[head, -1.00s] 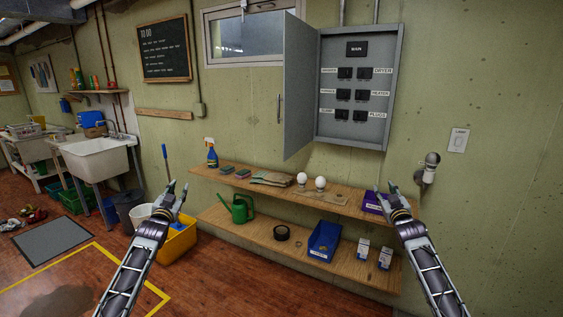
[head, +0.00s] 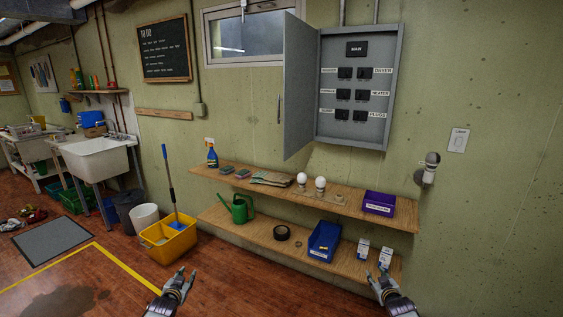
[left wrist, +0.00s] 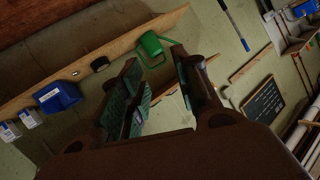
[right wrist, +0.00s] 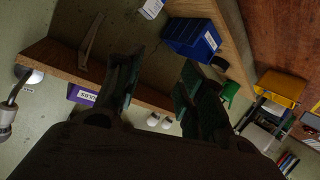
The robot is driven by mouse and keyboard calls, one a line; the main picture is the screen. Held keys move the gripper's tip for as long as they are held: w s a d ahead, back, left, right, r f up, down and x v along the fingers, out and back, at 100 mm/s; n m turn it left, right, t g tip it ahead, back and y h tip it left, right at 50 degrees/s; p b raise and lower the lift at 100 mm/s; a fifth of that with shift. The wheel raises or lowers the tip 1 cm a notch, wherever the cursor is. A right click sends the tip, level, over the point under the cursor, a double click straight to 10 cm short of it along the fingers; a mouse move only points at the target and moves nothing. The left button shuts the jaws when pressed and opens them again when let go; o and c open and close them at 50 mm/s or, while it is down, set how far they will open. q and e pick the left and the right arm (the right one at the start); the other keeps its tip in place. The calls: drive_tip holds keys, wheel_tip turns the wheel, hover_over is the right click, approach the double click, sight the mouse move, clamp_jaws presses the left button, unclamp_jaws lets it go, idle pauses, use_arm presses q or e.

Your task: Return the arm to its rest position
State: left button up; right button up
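My left gripper (head: 179,284) is low in the head view, over the wooden floor in front of the yellow mop bucket. Its fingers are apart and empty in the left wrist view (left wrist: 160,85). My right gripper (head: 383,283) is low at the right of the head view, in front of the lower shelf's right end and the small white boxes. Its fingers are apart with nothing between them in the right wrist view (right wrist: 155,85). Both forearms are mostly below the head view's lower edge.
Two wooden shelves hold a purple bin (head: 379,203), light bulbs (head: 320,184), a blue bin (head: 324,241), a green watering can (head: 239,209) and white boxes (head: 363,249). An open grey breaker panel (head: 353,85) is above. The yellow bucket (head: 168,240) stands left on the floor.

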use_arm(q)
drive_tip(key=s+d+f+g, duration=0.2)
drive_tip(key=s+f+g, duration=0.4)
drive_tip(key=s+f, duration=2.3)
use_arm(e)
drive_tip(key=s+a+f+g, duration=0.2)
drive_tip(key=s+f+g, duration=0.4)
drive_tip(key=s+f, duration=2.3)
use_arm(q)
drive_tip(key=s+d+f+g, duration=0.1)
drive_tip(key=s+f, duration=0.4)
drive_tip(key=s, duration=0.7)
drive_tip(key=s+d+f+g, duration=0.1)
drive_tip(key=s+f+g, duration=0.2)
drive_tip(key=s, duration=0.9)
drive_tip(key=s+d+f+g, duration=0.1)
drive_tip(key=s+f+g, duration=0.1)
drive_tip(key=s+f, duration=0.7)
drive_tip(key=s, duration=0.4)
drive_tip(key=shift+d, duration=0.4)
use_arm(e)
drive_tip(key=s+a+f+g, duration=0.1)
drive_tip(key=s+f, duration=0.4)
drive_tip(key=s, duration=0.7)
drive_tip(key=s+a+f+g, duration=0.1)
drive_tip(key=s+f+g, duration=0.2)
drive_tip(key=s, duration=0.9)
drive_tip(key=s+a+f+g, duration=0.2)
drive_tip(key=s+f, duration=0.7)
drive_tip(key=s, duration=0.4)
